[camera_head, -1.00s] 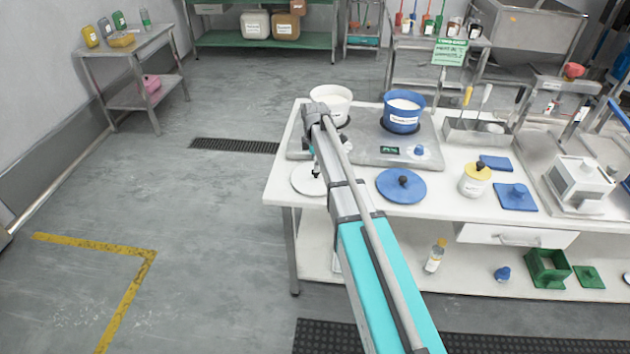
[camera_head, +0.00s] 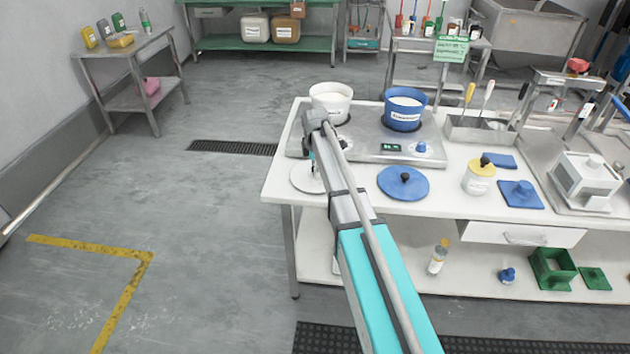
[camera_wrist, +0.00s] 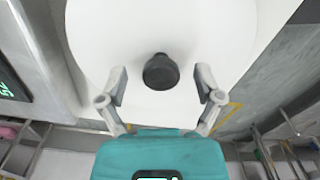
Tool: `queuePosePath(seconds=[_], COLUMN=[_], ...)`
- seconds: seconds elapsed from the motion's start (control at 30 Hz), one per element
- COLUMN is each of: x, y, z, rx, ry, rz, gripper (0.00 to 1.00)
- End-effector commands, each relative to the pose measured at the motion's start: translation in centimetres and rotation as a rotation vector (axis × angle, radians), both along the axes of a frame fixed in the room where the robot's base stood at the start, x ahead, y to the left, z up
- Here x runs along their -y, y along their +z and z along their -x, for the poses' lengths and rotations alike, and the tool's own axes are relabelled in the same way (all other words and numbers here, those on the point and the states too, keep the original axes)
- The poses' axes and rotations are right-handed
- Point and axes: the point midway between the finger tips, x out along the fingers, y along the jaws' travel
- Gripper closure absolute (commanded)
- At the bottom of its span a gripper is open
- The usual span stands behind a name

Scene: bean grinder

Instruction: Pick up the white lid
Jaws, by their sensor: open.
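The white lid (camera_head: 303,178) lies on the left front corner of the white table, partly hidden behind my arm in the head view. In the wrist view the white lid (camera_wrist: 110,40) fills the upper middle, with its dark round knob (camera_wrist: 161,72) near the centre. My gripper (camera_wrist: 161,85) is open, with one finger on each side of the knob and gaps on both sides. Whether the fingers are level with the knob cannot be told. In the head view my arm hides the gripper.
A white pot (camera_head: 331,100) and a blue pot (camera_head: 404,110) stand on the metal heater (camera_head: 365,147) behind the lid. A blue lid (camera_head: 403,184) lies to the right, and a white jar (camera_head: 479,177) stands farther right. The floor left of the table is clear.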

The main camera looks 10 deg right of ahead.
Motion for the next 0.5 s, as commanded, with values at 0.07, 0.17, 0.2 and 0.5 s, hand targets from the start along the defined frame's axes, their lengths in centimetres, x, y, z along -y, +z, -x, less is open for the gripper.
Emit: queuePosePath(seconds=[0.07, 0.17, 0.2, 0.5], x=[-0.01, -0.02, -0.02, -0.02], y=[-0.7, -0.93, -0.96, -0.91], z=[0.0, 0.0, 0.0, 0.0], rx=[0.0, 0.0, 0.0, 0.0], ry=[0.0, 0.0, 0.0, 0.0], rz=[0.0, 0.0, 0.0, 0.0], gripper=[0.16, 0.16, 0.16, 0.16])
